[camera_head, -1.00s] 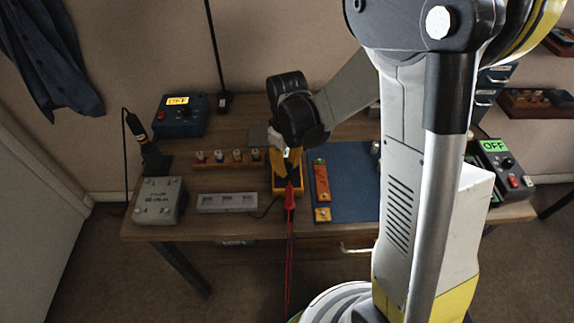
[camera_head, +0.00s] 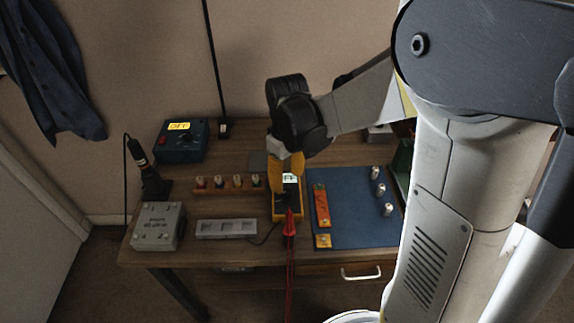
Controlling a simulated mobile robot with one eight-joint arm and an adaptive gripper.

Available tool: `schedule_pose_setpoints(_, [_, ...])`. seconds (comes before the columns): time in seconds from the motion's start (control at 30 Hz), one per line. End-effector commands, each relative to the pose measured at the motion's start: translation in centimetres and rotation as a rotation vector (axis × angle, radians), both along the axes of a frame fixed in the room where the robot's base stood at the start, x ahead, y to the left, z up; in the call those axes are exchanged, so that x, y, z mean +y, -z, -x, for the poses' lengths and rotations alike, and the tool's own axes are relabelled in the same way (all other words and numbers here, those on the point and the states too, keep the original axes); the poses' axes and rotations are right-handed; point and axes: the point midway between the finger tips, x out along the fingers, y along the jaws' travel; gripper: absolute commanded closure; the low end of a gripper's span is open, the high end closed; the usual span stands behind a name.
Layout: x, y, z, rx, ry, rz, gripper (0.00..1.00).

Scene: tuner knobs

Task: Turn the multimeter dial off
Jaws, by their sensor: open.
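The yellow multimeter (camera_head: 285,214) lies on the wooden workbench, left of the blue mat. Its small lit screen (camera_head: 291,180) shows at its upper end. A red and a black lead run from its near end, the red one down over the bench edge. My gripper (camera_head: 287,178) is over the upper part of the multimeter, pointing down, with its dark wrist above. The gripper is open, its fingers only partly visible. The dial is hidden or too small to make out, and I cannot tell whether the fingers touch it.
A blue box (camera_head: 181,141) with an OFF label, a grey box (camera_head: 158,226) and a soldering iron stand at left. A rack of small knobs (camera_head: 228,190) and a grey tray (camera_head: 226,228) lie beside the multimeter. The blue mat (camera_head: 352,229) holds an orange strip and small metal cylinders.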

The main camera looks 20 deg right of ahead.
Motion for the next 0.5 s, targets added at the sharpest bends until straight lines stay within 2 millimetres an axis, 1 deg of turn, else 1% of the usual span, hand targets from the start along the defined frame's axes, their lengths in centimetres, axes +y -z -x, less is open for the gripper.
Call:
schedule_pose_setpoints(0.03, [0.0,-1.2,0.1,0.0,0.0,0.0,0.5])
schedule_pose_setpoints(0.1, [0.0,-2.6,0.1,0.0,0.0,0.0,0.5])
schedule_pose_setpoints(0.23, [0.0,-4.8,0.0,0.0,0.0,0.0,0.5])
schedule_pose_setpoints(0.33, [0.0,-5.7,0.0,0.0,0.0,0.0,0.5])
schedule_pose_setpoints(0.5, [0.0,-6.2,0.0,0.0,0.0,0.0,0.5])
